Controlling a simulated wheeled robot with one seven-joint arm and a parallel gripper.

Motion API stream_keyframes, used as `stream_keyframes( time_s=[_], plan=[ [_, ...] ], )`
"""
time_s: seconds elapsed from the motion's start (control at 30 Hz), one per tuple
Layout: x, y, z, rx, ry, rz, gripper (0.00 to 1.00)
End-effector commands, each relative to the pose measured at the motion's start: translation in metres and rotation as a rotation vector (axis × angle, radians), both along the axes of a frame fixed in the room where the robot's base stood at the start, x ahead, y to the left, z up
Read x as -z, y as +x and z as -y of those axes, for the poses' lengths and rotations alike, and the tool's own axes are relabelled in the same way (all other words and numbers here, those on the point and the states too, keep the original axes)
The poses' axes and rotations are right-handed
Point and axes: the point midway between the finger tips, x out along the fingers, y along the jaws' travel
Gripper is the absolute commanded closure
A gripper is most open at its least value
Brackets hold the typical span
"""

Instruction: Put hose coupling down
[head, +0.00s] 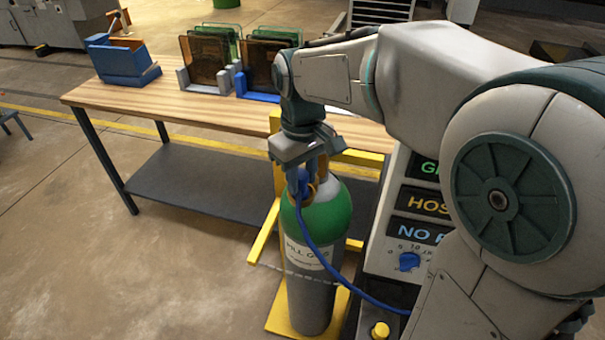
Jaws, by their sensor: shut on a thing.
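The hose coupling (303,181) is a small blue piece at the top of a gas cylinder. My gripper (305,172) is shut on it and points down over the cylinder's top. A blue hose (322,262) runs from the coupling down the cylinder's front and off to the right. The gas cylinder (313,291) stands upright, grey with a green shoulder and a white label. Some orange-brown metal shows beside the coupling. I cannot tell whether the coupling touches the cylinder's valve, as my gripper partly hides it.
The cylinder stands in a yellow frame (263,236). To its right is a panel (396,222) with lit signs and a blue knob (409,261). Floor at left is clear.

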Motion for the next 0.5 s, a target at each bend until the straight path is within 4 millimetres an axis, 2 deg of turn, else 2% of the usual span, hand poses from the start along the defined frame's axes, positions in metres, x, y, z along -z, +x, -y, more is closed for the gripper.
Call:
stream_keyframes(
  time_s=[0.03,0.1,0.37,0.5],
  plan=[
    [-0.0002,0.0000,-0.0002,-0.001,0.000,0.000,0.65],
    [-0.0002,-0.0001,-0.0003,-0.001,0.000,0.000,0.48],
    [-0.0008,-0.0001,-0.0003,-0.001,0.000,0.000,0.48],
    [-0.0102,0.0004,-0.0004,-0.001,0.000,0.002,0.48]
  ],
)
